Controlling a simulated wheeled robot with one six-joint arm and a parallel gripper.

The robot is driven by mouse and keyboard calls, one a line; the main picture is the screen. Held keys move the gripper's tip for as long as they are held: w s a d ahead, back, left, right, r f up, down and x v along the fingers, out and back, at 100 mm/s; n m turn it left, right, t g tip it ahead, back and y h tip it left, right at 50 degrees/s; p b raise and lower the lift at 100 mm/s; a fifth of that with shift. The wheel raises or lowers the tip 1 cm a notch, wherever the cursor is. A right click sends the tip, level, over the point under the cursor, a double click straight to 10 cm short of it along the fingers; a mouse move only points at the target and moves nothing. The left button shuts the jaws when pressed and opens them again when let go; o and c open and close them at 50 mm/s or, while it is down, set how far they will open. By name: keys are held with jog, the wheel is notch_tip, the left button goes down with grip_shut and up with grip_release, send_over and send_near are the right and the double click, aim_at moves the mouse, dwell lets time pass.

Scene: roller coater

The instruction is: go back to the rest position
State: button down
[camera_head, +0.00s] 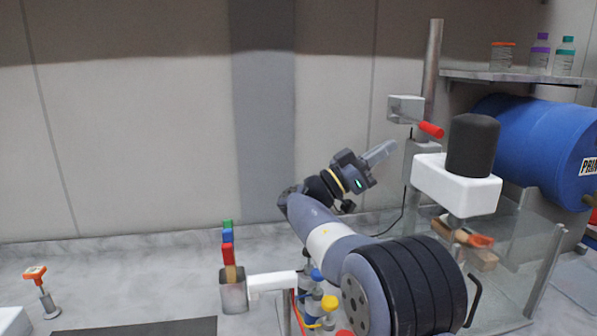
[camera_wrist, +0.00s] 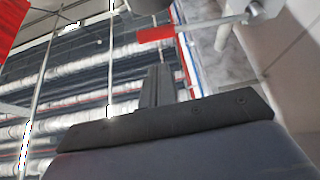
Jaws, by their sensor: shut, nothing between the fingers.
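My gripper (camera_head: 381,152) is in the air in the head view, at the end of my raised arm, pointing up and to the right. Its fingers are together with nothing between them. The closed fingers (camera_wrist: 158,86) also show in the wrist view, above the dark gripper body. A red-handled lever (camera_head: 431,130) on a metal post is just right of the fingertips in the head view, and no contact is visible. A red bar (camera_wrist: 156,34) shows beyond the fingers in the wrist view.
Right of my arm stand a white machine head with a black cylinder (camera_head: 473,146), a clear-walled enclosure (camera_head: 533,250) and a blue drum (camera_head: 540,150). A shelf (camera_head: 510,77) holds bottles. A metal cup (camera_head: 233,291) with coloured handles stands left of my arm. The upper left is free.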

aim_at(423, 123)
jog(key=p+x, duration=0.3)
jog(key=x, duration=0.7)
jog(key=shift+s+r, duration=0.1)
jog(key=shift+a+r+p, duration=0.2)
jog(key=shift+r+p, duration=0.1)
jog(key=shift+p, duration=0.7)
jog(key=shift+f, duration=0.15)
